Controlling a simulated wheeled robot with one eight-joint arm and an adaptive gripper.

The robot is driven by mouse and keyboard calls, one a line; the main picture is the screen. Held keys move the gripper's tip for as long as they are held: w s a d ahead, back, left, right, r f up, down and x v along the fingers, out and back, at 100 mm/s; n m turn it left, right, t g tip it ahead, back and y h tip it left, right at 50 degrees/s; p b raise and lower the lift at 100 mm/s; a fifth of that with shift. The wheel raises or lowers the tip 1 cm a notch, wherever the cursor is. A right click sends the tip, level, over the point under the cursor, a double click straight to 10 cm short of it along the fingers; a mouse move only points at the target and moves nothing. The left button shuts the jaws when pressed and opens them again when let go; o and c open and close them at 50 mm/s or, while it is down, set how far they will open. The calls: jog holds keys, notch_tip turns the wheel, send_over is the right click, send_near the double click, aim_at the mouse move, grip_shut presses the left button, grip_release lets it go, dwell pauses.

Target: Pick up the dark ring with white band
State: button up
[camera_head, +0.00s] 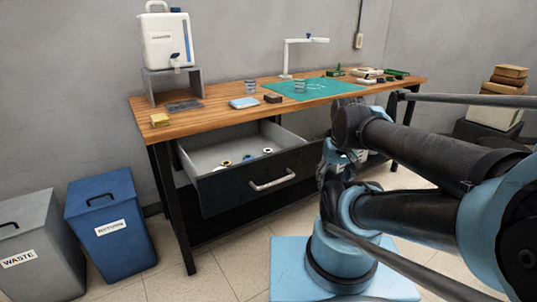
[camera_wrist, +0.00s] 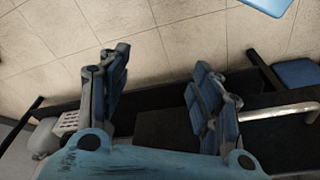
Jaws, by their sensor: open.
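An open drawer (camera_head: 230,192) under the workbench holds several small rings. One ring (camera_head: 225,163) looks yellowish with a dark centre, one (camera_head: 247,157) looks bluish, and one (camera_head: 267,151) looks whitish with dark parts. They are too small to tell surely which is the dark ring with white band. My gripper (camera_head: 340,160) is to the right of the drawer, apart from the rings. In the wrist view my gripper (camera_wrist: 160,75) has its two blue-padded fingers wide apart with nothing between them. No ring shows in that view.
The wooden bench top (camera_head: 215,100) overhangs the drawer. The drawer's handle (camera_head: 273,180) sticks out in front and also shows in the wrist view (camera_wrist: 285,113). A blue bin (camera_head: 108,235) and a grey waste bin (camera_head: 40,245) stand left. Tiled floor (camera_head: 225,262) lies open in front.

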jog(key=w+a+r+n+g, duration=0.1)
jog(key=w+a+r+n, duration=0.35)
jog(key=w, duration=0.35)
jog(key=w+a+r+n, duration=0.3)
jog(key=w+a+r, duration=0.15)
jog(key=w, duration=0.35)
jog(key=w+a+r+n+g, duration=0.1)
jog(key=w+a+r+n, duration=0.35)
jog(key=w, duration=0.35)
jog(key=w+a+f+n, duration=0.2)
jog(key=w+a+n, duration=0.1)
jog(key=w+a, duration=0.55)
jog(key=f, duration=0.7)
jog(key=s+f, duration=0.1)
jog(key=f, duration=0.2)
jog(key=shift+f, duration=0.3)
jog(key=shift+s+d+f, duration=0.1)
jog(key=shift+d+f, duration=0.05)
jog(key=shift+f, duration=1.4)
jog(key=shift+s+d+f, duration=0.1)
jog(key=shift+f, duration=1.4)
jog(key=c, duration=1.2)
